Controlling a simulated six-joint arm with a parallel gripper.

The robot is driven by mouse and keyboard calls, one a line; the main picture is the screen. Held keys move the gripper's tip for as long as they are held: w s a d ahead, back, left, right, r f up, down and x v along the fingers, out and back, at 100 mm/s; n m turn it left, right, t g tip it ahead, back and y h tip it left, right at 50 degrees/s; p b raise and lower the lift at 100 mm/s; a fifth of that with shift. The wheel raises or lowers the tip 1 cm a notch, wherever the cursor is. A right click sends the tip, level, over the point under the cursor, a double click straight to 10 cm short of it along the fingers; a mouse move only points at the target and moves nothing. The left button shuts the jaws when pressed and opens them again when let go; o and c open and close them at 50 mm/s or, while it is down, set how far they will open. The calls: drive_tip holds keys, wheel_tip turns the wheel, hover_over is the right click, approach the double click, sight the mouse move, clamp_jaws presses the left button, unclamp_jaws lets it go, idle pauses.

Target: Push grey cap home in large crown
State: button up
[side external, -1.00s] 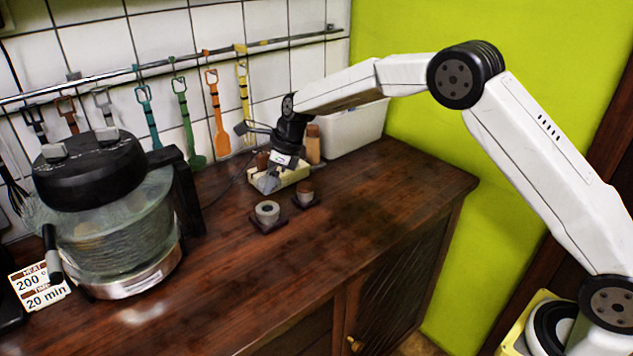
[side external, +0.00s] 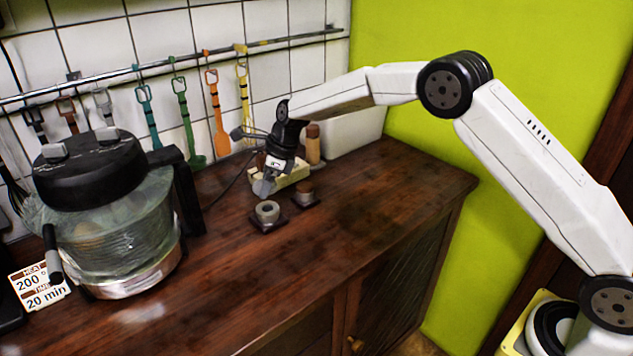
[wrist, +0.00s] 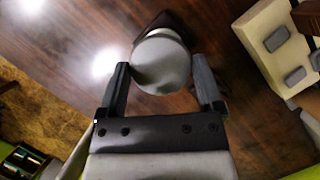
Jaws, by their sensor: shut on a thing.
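My gripper (side external: 264,187) is shut on the grey cap, which shows as a pale rounded piece between the two fingers in the wrist view (wrist: 161,66). The large crown (side external: 267,212) is a grey ring with a dark central hole on a dark square base. The gripper is just above and slightly behind the crown. In the wrist view the cap hides most of the crown, and a dark base corner (wrist: 168,20) shows beyond it. I cannot tell whether cap and crown touch.
A smaller crown with a brown top (side external: 305,191) stands close on the right. A cream tray (side external: 293,178) is just behind, with slots and grey pieces in the wrist view (wrist: 256,42). A glass cooker (side external: 115,225) stands left. The counter in front is clear.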

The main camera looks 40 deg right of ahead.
sight(266, 210)
drive_tip(key=shift+f, duration=2.05)
drive_tip(key=shift+f, duration=0.9)
drive_tip(key=o, duration=1)
drive_tip(key=shift+c, duration=0.2)
wheel_tip(266, 210, up, 7)
drive_tip(key=shift+f, duration=0.15)
drive_tip(key=shift+s+d+r, duration=0.5)
drive_tip(key=shift+s+d, duration=0.1)
drive_tip(key=shift+s, duration=0.25)
drive_tip(key=s+d+r+m, duration=0.1)
drive_tip(key=s+d, duration=0.3)
drive_tip(key=s, duration=0.9)
drive_tip(key=s+d+m+t+h, duration=0.1)
drive_tip(key=s+d+m, duration=0.3)
drive_tip(key=s, duration=0.8)
drive_tip(key=shift+s+d+r+m+h, duration=0.3)
drive_tip(key=shift+s+d+r, duration=0.05)
drive_tip(key=shift+d, duration=0.15)
